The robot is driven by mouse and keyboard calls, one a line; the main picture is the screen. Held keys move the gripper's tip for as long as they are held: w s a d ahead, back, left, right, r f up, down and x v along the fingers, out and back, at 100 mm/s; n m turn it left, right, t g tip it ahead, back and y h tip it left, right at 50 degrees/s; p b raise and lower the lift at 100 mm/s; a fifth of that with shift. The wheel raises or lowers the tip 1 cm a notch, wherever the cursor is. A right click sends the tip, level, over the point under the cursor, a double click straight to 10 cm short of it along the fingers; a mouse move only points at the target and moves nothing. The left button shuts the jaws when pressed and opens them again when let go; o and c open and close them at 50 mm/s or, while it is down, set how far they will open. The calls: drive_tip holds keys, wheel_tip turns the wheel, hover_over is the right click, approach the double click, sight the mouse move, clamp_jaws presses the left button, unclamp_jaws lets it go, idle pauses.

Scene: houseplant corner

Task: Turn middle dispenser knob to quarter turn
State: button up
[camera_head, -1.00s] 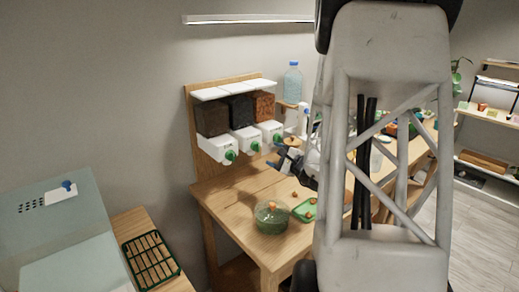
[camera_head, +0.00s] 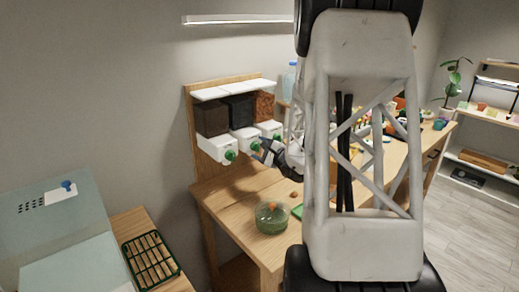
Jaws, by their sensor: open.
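The dispenser (camera_head: 241,141) hangs on a wooden back panel at the rear of the table, with three white units side by side. The middle knob (camera_head: 255,146) is green and sits on the front of the middle unit, below a dark-filled container. The left knob (camera_head: 230,155) and the right knob (camera_head: 277,136) are green too. My gripper (camera_head: 262,153) is close to the middle knob, just in front and to its right. It is open and looks empty. Whether the fingers touch or surround the knob is too small to tell. My arm hides part of the table.
A glass bowl (camera_head: 272,217) with green contents stands near the front edge of the wooden table (camera_head: 232,196). A blue-capped bottle (camera_head: 289,80) stands right of the dispenser. The table left of the bowl is clear.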

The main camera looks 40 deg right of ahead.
drive_tip(key=shift+w, duration=0.3)
drive_tip(key=shift+c, duration=0.2)
drive_tip(key=c, duration=0.9)
drive_tip(key=shift+o, duration=0.2)
